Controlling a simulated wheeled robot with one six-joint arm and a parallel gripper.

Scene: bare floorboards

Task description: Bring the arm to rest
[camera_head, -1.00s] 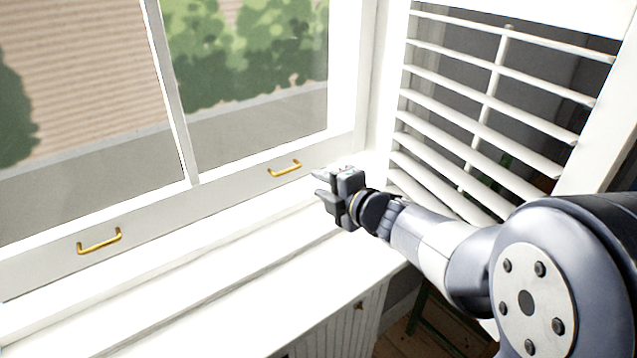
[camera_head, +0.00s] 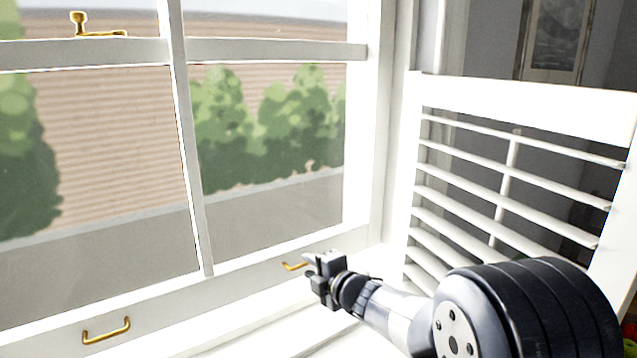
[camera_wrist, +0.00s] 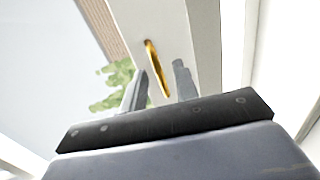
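My gripper (camera_head: 309,263) is at the window's lower rail, in front of the right brass handle (camera_head: 292,266), and covers part of it in the head view. In the wrist view my gripper's (camera_wrist: 160,70) two grey fingers stand apart. The same brass handle (camera_wrist: 152,55) shows in the gap between them. I cannot tell whether the fingers touch the handle. Nothing is gripped. My arm reaches out from the lower right over the white sill.
The white sash window (camera_head: 205,235) fills the left, with a second brass handle (camera_head: 106,331) at lower left and a brass latch (camera_head: 95,28) above. A louvred shutter (camera_head: 520,105) stands open on the right, close behind my arm.

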